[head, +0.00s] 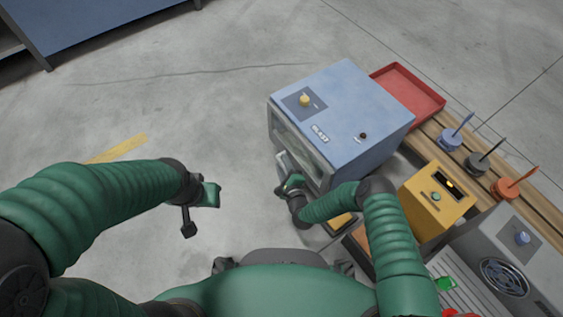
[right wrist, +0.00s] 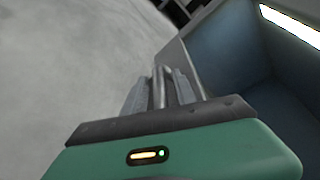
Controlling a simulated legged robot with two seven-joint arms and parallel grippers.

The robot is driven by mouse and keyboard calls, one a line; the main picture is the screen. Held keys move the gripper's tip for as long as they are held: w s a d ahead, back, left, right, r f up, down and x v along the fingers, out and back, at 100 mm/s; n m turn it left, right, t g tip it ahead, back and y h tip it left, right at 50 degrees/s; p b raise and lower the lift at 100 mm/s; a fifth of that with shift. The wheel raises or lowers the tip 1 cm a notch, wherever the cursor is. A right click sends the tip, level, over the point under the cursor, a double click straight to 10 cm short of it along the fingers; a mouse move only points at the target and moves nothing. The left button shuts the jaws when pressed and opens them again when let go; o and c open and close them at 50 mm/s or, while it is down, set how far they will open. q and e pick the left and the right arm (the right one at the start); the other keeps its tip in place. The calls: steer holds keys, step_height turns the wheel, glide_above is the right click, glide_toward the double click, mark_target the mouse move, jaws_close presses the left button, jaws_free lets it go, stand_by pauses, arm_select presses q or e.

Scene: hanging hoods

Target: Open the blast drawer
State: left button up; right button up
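The blue blast cabinet (head: 345,105), with a "BLAST" label and a yellow knob on top, stands right of centre in the head view. Its drawer (head: 285,166) stands out a little from the lower front, below the window. In the right wrist view the drawer's front edge (right wrist: 192,68) has a blue hollow behind it. My right gripper (head: 283,182) is at the drawer front. In the right wrist view its fingers (right wrist: 160,90) lie on both sides of the metal handle (right wrist: 158,82) and look closed on it. My left gripper (head: 189,226) hangs over the floor, away from the cabinet; its fingers are unclear.
A red tray (head: 408,88) lies behind the cabinet on a wooden bench (head: 432,130). A yellow box (head: 436,197), a grey machine with a fan (head: 505,265) and several coloured stands line the right. The floor (head: 200,100) left of the cabinet is clear.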

jaws_close()
steer(key=shift+a, duration=0.1)
steer(key=shift+a, duration=0.1)
stand_by(1.0)
